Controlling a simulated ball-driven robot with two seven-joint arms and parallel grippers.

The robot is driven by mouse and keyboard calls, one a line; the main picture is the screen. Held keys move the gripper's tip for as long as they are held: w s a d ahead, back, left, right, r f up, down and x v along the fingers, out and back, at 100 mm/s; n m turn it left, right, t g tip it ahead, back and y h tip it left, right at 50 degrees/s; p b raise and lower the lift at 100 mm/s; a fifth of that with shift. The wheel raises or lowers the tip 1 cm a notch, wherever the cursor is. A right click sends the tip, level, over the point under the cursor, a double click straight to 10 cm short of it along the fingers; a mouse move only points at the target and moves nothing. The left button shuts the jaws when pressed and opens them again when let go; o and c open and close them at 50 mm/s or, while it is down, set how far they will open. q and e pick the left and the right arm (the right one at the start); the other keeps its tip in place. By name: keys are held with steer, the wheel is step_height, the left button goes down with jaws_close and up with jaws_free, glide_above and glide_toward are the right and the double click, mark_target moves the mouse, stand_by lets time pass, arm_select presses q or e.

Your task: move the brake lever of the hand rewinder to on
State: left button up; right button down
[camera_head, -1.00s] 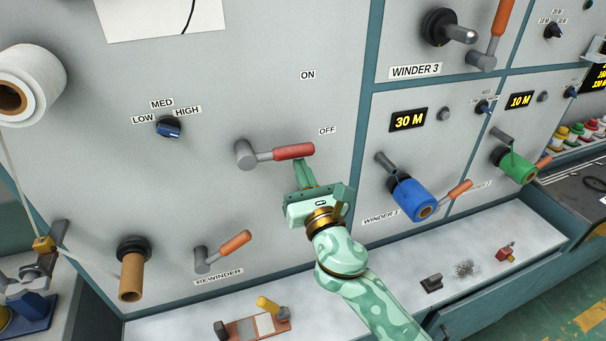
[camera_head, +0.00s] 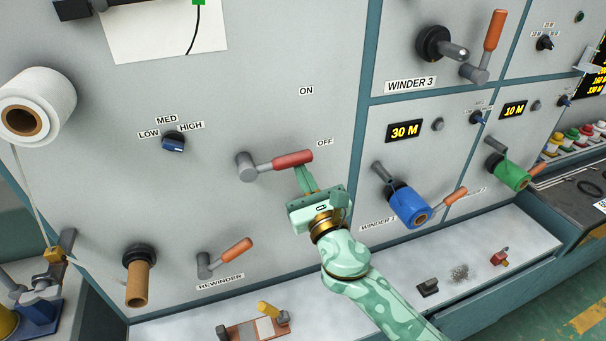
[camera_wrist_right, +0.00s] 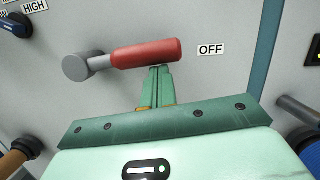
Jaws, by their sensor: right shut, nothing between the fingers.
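The brake lever (camera_head: 291,160) has a red handle and a grey pivot (camera_head: 246,166). It points right and slightly up, towards the OFF label (camera_head: 325,142). The ON label (camera_head: 306,90) is higher on the panel. My right gripper (camera_head: 305,171) is shut and empty, its fingertips just under the red handle. In the right wrist view the shut fingers (camera_wrist_right: 159,70) meet the underside of the red handle (camera_wrist_right: 147,53); whether they touch it I cannot tell for sure. My left gripper is not in view.
Below is the REWINDER crank (camera_head: 236,250) with an orange handle, beside a brown core (camera_head: 138,284). A blue speed knob (camera_head: 173,143) is at the left. The blue roll (camera_head: 409,206) of Winder 1 is to the right. The panel above the lever is clear.

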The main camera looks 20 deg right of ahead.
step_height(320, 180, up, 8)
steer(key=a+n+g+y+p, duration=0.1)
steer(key=n+y+p, duration=0.2)
steer(key=n+p, duration=0.7)
steer(key=shift+a+n+g+p, duration=0.2)
steer(key=shift+n+g+p, duration=0.1)
steer(key=shift+p, duration=2.45)
steer(key=shift+f, duration=0.15)
